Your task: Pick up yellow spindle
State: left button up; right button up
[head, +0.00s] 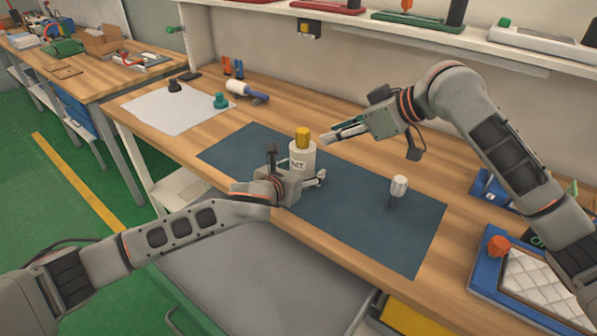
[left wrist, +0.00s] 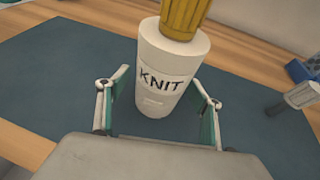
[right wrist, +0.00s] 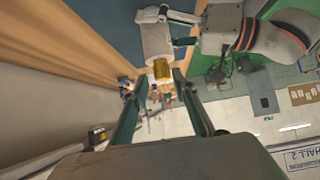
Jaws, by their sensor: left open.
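The yellow spindle (head: 302,137) stands upright on top of a white cylinder marked KNIT (head: 301,160), on the dark blue mat (head: 415,225). The spindle also shows in the left wrist view (left wrist: 184,15) and right wrist view (right wrist: 162,70). My left gripper (head: 300,181) is open, low beside the white cylinder. In the left wrist view its fingers lie on either side of the cylinder, with gaps visible. My right gripper (head: 340,134) is open and empty, just right of the spindle and pointing at it. In the right wrist view the spindle lies ahead, between the fingertips.
A white-topped spindle (head: 399,187) stands on the mat to the right. A white sheet (head: 160,115) with dark and green pieces lies at the left. A blue tray (head: 483,278) with a quilted pad is at the right. A shelf (head: 400,28) runs above the back.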

pick_arm(q)
jog(key=c, duration=1.4)
jog(key=shift+c, duration=0.3)
pick_arm(e)
jog(key=o, duration=0.4)
jog(key=shift+o, duration=0.2)
jog(key=n+g+h, duration=0.2)
jog(key=g+h, duration=0.2)
send_near(304, 131)
jog(key=x, duration=1.1)
